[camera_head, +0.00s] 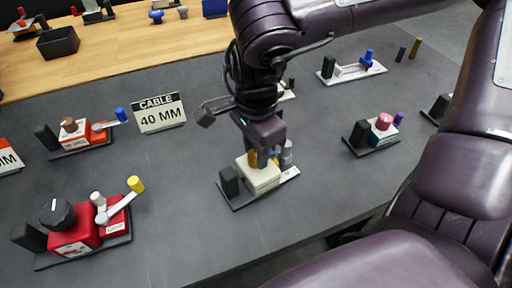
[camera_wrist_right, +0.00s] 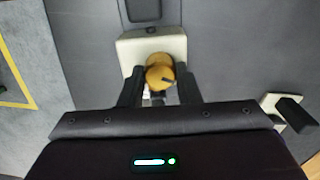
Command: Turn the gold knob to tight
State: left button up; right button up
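The gold knob (camera_wrist_right: 160,72) sits on a cream valve body (camera_wrist_right: 133,50), which also shows in the head view (camera_head: 261,177) on a dark base plate. My right gripper (camera_head: 262,152) is pointing down over this valve and mostly hides the knob in the head view. In the right wrist view its two dark fingers (camera_wrist_right: 160,84) stand apart, one on each side of the knob. I cannot tell whether they touch it. A dark line marks the knob's top. My left gripper is in neither view.
A red valve (camera_head: 75,240) with a black knob stands at the front left. A smaller valve with a pink knob (camera_head: 384,121) is to the right. A "CABLE 40 MM" sign (camera_head: 160,113) stands behind left. The grey table is clear between the red and cream valves.

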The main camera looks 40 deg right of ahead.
jog(key=c, duration=0.4)
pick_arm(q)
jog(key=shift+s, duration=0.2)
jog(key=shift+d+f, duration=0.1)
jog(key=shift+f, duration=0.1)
pick_arm(e)
jog(key=shift+m, duration=0.3)
jog(key=m+b, duration=0.1)
jog(key=m, duration=0.1)
jog(key=shift+m+b, duration=0.35)
jog(key=shift+m, duration=0.05)
jog(key=shift+m+b, duration=0.3)
jog(key=shift+m, duration=0.6)
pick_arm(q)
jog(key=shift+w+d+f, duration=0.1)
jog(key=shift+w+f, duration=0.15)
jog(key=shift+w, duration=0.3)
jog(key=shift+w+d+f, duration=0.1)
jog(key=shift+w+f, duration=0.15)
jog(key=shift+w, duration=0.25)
pick_arm(e)
jog(key=o, duration=1)
jog(key=shift+c, duration=0.2)
jog(key=shift+r, duration=0.1)
